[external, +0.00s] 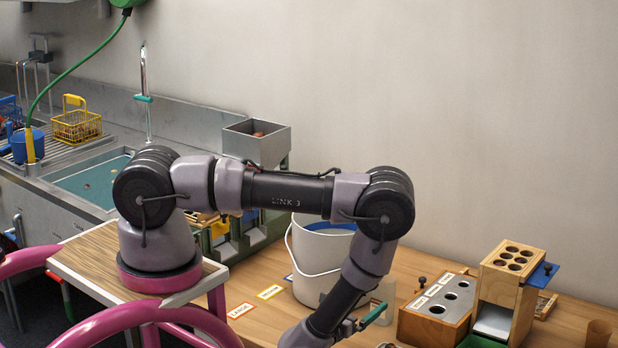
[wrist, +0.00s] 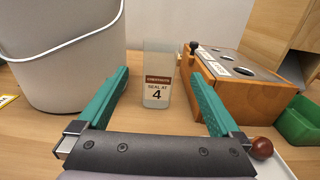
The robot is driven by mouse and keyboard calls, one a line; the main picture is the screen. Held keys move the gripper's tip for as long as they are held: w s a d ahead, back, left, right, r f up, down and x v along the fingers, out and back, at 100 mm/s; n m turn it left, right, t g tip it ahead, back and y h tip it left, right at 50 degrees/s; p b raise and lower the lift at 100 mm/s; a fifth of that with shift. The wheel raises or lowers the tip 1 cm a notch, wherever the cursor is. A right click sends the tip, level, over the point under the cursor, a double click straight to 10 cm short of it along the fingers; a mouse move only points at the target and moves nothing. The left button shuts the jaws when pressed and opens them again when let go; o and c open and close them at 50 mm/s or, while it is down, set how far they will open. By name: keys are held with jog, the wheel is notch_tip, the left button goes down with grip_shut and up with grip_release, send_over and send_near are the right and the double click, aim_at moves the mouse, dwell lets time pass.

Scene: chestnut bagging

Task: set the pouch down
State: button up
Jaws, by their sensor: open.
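In the external view my gripper is low over the table, and one green finger shows.
A white bucket (wrist: 60,60) with a wire handle stands close on the left. A wooden block with holes (wrist: 225,95) stands close on the right. A chestnut (wrist: 262,147) lies near the right finger's base, and a green bin (wrist: 299,121) is farther right.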

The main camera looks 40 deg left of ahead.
aim_at(378, 300)
jog(key=f, duration=0.1)
jog(key=w+f, duration=0.1)
jog(key=f, duration=0.1)
jog(key=shift+w+a, duration=0.1)
jog(key=shift+w, duration=0.2)
jog(key=w, duration=0.4)
jog(key=shift+w+r, duration=0.15)
jog(key=shift+w, duration=0.15)
jog(key=shift+w+r, duration=0.15)
jog(key=shift+w, duration=1.35)
jog(key=shift+w+r, duration=0.1)
jog(key=shift+w, duration=1.4)
jog(key=c, duration=1.5)
